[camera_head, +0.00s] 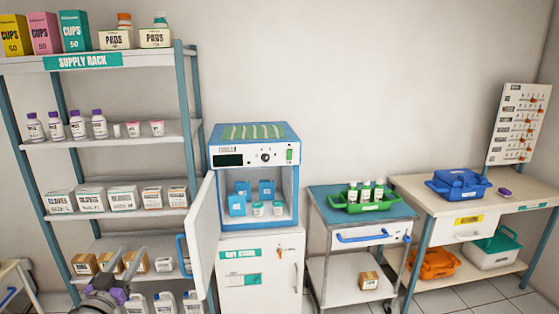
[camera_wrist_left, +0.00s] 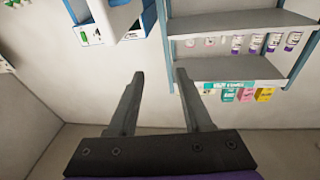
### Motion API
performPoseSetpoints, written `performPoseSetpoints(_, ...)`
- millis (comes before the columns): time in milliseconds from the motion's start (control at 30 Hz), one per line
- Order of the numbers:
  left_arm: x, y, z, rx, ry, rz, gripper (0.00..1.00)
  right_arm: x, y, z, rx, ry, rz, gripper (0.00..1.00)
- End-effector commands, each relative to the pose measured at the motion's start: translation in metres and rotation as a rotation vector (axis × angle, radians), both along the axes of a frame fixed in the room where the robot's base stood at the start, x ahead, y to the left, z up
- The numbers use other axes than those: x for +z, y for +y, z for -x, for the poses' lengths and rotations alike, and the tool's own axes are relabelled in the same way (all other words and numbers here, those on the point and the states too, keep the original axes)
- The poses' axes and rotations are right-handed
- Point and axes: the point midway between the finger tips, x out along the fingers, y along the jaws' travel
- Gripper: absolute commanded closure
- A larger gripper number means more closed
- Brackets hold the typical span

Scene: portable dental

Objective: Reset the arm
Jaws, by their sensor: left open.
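My left gripper (camera_head: 128,256) is at the lower left of the head view, in front of the lower shelves of the supply rack (camera_head: 100,60). Its two grey fingers stand apart with nothing between them. In the left wrist view the open fingers (camera_wrist_left: 159,76) point at bare wall, and the scene appears upside down. My right gripper is in neither view.
A cabinet (camera_head: 255,132) with its door (camera_head: 203,235) swung open stands right of my left gripper. A cart (camera_head: 395,212) with a green tray (camera_head: 345,205) and a table (camera_head: 520,190) with a blue case (camera_head: 458,184) stand further right.

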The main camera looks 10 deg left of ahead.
Motion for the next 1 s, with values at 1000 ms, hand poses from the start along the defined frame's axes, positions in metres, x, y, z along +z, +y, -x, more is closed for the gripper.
performPoseSetpoints(1000,-0.142,-0.289,0.240,-0.100,1.259,0.159,0.50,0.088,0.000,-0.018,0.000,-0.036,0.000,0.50)
